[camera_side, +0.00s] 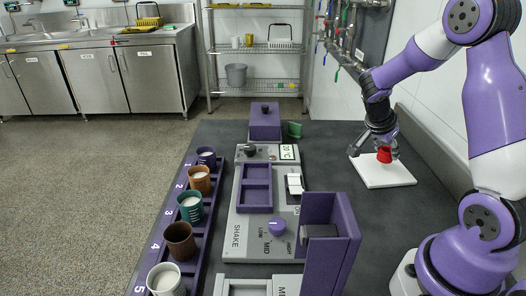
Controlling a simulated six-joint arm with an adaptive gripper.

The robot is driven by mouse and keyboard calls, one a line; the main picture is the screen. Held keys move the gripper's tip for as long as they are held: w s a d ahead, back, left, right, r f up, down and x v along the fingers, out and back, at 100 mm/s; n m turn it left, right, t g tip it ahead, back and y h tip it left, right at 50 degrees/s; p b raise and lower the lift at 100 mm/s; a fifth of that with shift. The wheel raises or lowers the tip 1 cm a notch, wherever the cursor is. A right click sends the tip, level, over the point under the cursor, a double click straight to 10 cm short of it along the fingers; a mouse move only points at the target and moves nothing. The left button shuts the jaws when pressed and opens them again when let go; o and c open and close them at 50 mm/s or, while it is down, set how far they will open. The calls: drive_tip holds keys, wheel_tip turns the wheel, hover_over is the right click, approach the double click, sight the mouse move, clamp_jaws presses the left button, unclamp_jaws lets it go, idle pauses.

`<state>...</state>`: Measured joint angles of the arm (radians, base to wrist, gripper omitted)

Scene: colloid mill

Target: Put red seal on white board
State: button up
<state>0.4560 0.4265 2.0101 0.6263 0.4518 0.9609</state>
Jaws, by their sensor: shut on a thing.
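A small red seal (384,157) is between the fingers of my gripper (382,150), which is shut on it. The white board (388,178) lies flat on the dark table at the right, near the wall. My gripper points down over the upper middle of the board, with the seal just above or on it. I cannot tell whether the seal touches the board. The fingers partly hide the seal and the board's back edge.
Left of the board stand the grey shaker panel (253,232), a purple holder (334,225) and a purple box (264,122). A purple rack (196,240) with several cups runs along the table's left side. Bare table surrounds the board's left and front.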

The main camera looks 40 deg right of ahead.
drive_tip(key=shift+f, duration=1.15)
drive_tip(key=shift+f, duration=0.1)
drive_tip(key=o, duration=0.9)
drive_tip(key=shift+o, duration=0.2)
drive_tip(key=shift+a+r, duration=0.1)
drive_tip(key=shift+r, duration=0.2)
drive_tip(key=v, duration=1.1)
drive_tip(key=s+a+r+n+t+y, duration=0.1)
drive_tip(key=a+r+n+t+y, duration=0.1)
drive_tip(key=a+n, duration=0.8)
drive_tip(key=s+a+r+n+t+y, duration=0.2)
drive_tip(key=a+r+n+t+y, duration=0.1)
drive_tip(key=a+n, duration=0.7)
drive_tip(key=shift+s+t+y, duration=0.35)
drive_tip(key=shift+t+y, duration=0.35)
drive_tip(key=shift+t, duration=0.2)
